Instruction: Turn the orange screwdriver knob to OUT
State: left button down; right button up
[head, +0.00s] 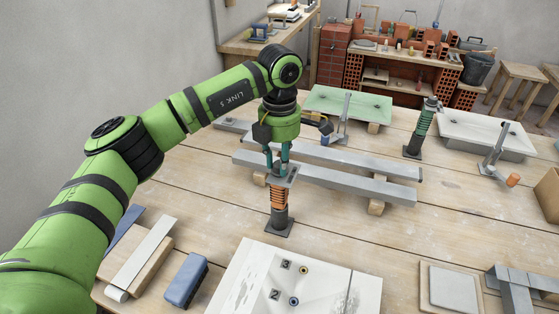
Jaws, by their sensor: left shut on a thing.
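The orange screwdriver (278,198) stands upright near the middle of the table, an orange ribbed column on a dark square foot. A grey plate (289,179) sits at its top. My left gripper (277,169) comes down from above, its teal fingers closed at the top of this column. It is shut on the knob there, which is mostly hidden by the fingers. Any OUT marking or pointer direction is too small to read. My right gripper is not in view.
Grey beams (342,176) lie just behind and right of the column. A white panel (256,277) marked 2 and 3 lies in front. A green-ribbed post (421,124) stands further back right. A blue block (185,280) is at front left.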

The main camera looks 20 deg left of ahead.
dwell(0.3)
pick_arm(q)
jog(key=c, duration=0.9)
grip_release()
jog(key=shift+c, duration=0.2)
notch_tip(320, 180, up, 12)
